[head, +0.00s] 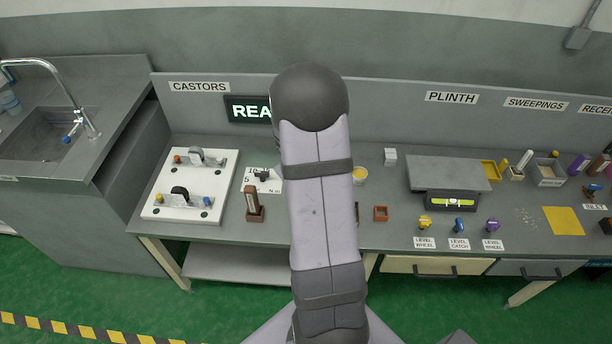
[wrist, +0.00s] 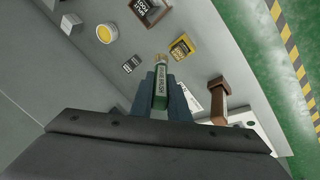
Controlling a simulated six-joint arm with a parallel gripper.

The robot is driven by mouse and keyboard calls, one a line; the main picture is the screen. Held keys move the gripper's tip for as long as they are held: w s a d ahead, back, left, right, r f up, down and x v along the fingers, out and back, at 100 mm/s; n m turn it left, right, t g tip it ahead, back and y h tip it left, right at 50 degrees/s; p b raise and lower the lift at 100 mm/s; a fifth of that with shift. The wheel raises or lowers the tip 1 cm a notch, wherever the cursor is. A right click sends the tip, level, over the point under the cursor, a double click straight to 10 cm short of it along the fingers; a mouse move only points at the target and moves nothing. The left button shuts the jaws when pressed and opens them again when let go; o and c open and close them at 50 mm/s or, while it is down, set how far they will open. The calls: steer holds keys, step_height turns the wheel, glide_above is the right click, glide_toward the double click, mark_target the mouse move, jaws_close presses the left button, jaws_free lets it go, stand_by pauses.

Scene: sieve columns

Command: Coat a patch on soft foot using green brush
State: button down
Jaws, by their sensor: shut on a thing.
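My gripper (wrist: 161,80) is shut on the green brush (wrist: 160,97), which has a green label and a pale tip pointing away from the wrist. In the head view my own arm hides the gripper and brush. A dark block with a red-brown edge (wrist: 148,10) and a yellow-brown block with a dark top (wrist: 181,46) lie ahead of the brush. Both carry small labels; I cannot tell which is the soft foot. A small red-brown block or tray (head: 381,213) shows in the head view. A white pot with yellow contents (wrist: 107,34) also shows in the head view (head: 360,176).
A brown upright holder (head: 254,205) stands beside the white castor board (head: 155,210). A grey raised plinth (head: 448,172) stands right, with labelled wheels and a catch before it. A sink (head: 45,135) is far left. Bench between pot and plinth is mostly clear.

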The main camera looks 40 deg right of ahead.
steer(key=shift+r+p, duration=0.5)
steer(key=shift+w+a+f+b, duration=1.45)
steer(key=shift+f+b, duration=1.45)
steer(key=shift+f, duration=1.1)
steer(key=s+d+r+p, duration=0.2)
steer(key=s+d+r, duration=0.1)
steer(key=shift+r, duration=0.3)
steer(key=shift+r+p, duration=2)
steer(key=shift+r, duration=0.15)
steer(key=shift+f, duration=0.1)
steer(key=shift+f+b, duration=0.35)
steer(key=shift+b, duration=0.2)
